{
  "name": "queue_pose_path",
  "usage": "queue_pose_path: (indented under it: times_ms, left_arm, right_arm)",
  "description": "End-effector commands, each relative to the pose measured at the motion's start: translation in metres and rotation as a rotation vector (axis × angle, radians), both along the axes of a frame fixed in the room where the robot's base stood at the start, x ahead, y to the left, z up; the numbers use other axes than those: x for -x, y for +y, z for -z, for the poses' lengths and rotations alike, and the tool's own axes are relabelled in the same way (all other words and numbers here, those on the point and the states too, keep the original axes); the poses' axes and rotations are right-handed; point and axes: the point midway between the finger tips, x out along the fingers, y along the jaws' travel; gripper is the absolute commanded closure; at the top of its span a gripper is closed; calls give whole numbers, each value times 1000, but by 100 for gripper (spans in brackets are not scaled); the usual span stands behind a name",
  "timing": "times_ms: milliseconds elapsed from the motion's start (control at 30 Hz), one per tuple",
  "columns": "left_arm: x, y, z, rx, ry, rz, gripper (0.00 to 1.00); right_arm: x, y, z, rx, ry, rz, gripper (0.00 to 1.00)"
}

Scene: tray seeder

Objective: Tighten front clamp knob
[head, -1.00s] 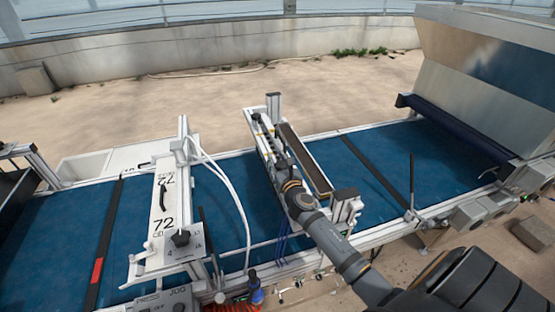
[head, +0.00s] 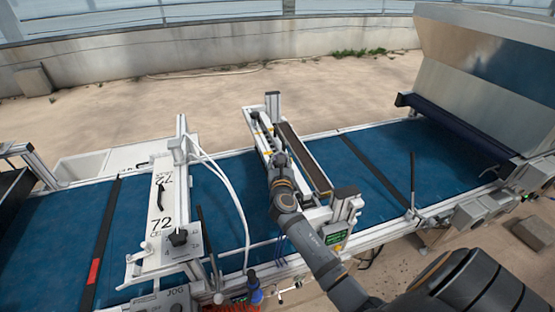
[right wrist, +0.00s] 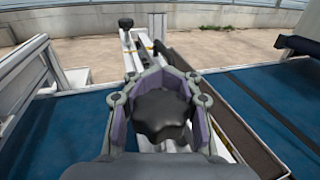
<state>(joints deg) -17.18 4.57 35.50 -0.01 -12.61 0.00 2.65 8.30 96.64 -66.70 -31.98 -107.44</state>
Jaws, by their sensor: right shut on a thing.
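The front clamp knob (right wrist: 162,115) is black and lobed and shows in the right wrist view. My right gripper (right wrist: 160,88) has its grey, purple-padded fingers closed around it. In the head view my right gripper (head: 279,160) reaches down over the near part of the white bridge (head: 253,125) that spans the blue belt; it hides the knob there. A second black knob (right wrist: 126,22) stands at the far end of the bridge, apart from the gripper. My left gripper is not in view.
A long brush-like bar (head: 303,158) runs along the bridge's right side. A metal hopper (head: 488,75) stands at the right. The blue belt (head: 385,150) between is mostly clear.

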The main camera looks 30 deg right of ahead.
Motion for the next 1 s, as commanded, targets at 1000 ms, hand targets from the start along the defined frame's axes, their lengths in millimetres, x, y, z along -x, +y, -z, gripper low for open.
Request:
queue_pose_path:
  times_ms: [1000]
  left_arm:
    - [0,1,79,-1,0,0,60]
  right_arm:
    - [26,-17,7,-1,6,953,100]
